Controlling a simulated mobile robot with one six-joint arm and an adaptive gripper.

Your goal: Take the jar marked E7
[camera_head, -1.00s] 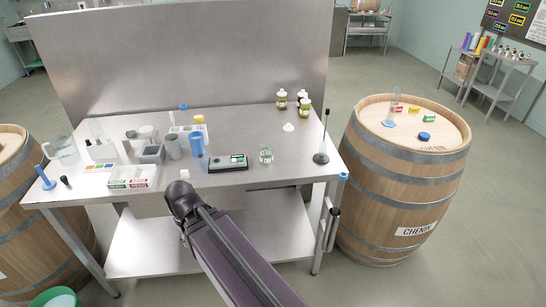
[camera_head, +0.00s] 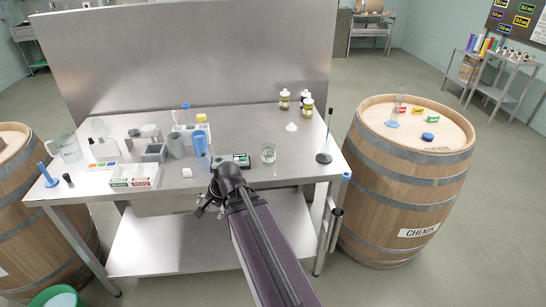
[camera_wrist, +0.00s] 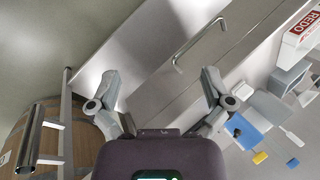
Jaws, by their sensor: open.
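Several small jars with pale lids and olive-coloured contents stand together at the back right of the steel table: one at the left (camera_head: 285,100), one at the front (camera_head: 307,108) and one partly hidden behind (camera_head: 304,97). Their markings are too small to read, so I cannot tell which is E7. My gripper (camera_head: 208,206) is in front of the table's front edge, well short of the jars. In the wrist view my gripper (camera_wrist: 160,84) has its fingers spread wide with nothing between them. No jar shows in that view.
A glass beaker (camera_head: 268,153), a scale (camera_head: 238,160) and a blue cup (camera_head: 200,145) stand near my arm. A rod on a stand (camera_head: 326,142) is at the table's right end. A white funnel-like piece (camera_head: 291,127) lies before the jars. A barrel (camera_head: 405,190) stands right.

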